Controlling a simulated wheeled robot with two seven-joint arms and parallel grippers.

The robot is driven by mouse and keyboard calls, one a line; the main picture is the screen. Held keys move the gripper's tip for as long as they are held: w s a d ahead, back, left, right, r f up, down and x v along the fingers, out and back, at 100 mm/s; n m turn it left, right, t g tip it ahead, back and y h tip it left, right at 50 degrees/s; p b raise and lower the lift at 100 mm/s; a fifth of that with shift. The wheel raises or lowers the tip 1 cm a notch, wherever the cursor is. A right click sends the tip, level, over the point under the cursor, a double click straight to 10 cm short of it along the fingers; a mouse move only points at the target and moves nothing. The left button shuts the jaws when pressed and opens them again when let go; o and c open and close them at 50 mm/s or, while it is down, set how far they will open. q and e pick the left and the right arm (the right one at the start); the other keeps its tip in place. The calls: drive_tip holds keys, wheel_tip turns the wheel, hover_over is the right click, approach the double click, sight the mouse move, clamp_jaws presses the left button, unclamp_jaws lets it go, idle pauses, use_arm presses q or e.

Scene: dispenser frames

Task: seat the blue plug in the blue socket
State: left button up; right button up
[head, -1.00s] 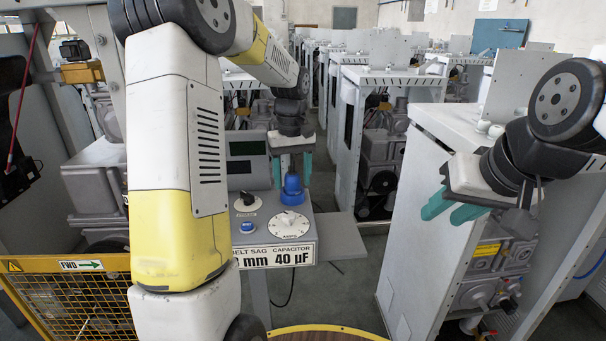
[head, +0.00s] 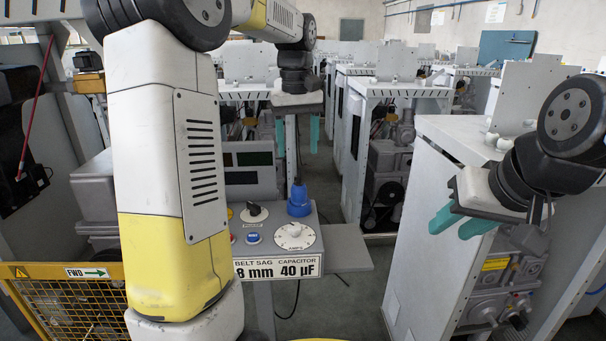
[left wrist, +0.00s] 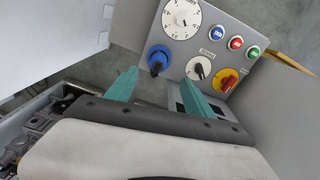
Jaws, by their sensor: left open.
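The blue plug (head: 299,201) stands upright on the back right of the grey control panel, with a dark stub on top. It also shows in the left wrist view (left wrist: 159,58), beyond the fingertips. The blue socket cannot be told apart from it; any socket under the plug is hidden. My left gripper (head: 297,135) is open and empty, its teal fingers pointing down above the plug and clear of it. My right gripper (head: 461,222) is open and empty at the right, far from the panel, in front of a grey cabinet.
The panel (left wrist: 220,35) carries a white capacitor dial (head: 294,237), a black selector knob (head: 254,212), several coloured buttons and a red-yellow switch (left wrist: 227,80). A grey side shelf (head: 345,259) juts out right. A yellow mesh guard (head: 75,305) stands front left. Cabinets (head: 440,240) fill the right.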

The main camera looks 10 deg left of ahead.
use_arm(q)
drive_tip(key=s+d+f+m+t+h, duration=0.1)
drive_tip(key=s+m+t, duration=0.1)
drive_tip(key=s, duration=0.9)
drive_tip(key=s+d+f+m+t+h, duration=0.1)
drive_tip(key=s+m+t, duration=0.2)
drive_tip(key=s, duration=0.9)
drive_tip(key=shift+f+m+t, duration=0.3)
drive_tip(key=shift+t, duration=0.1)
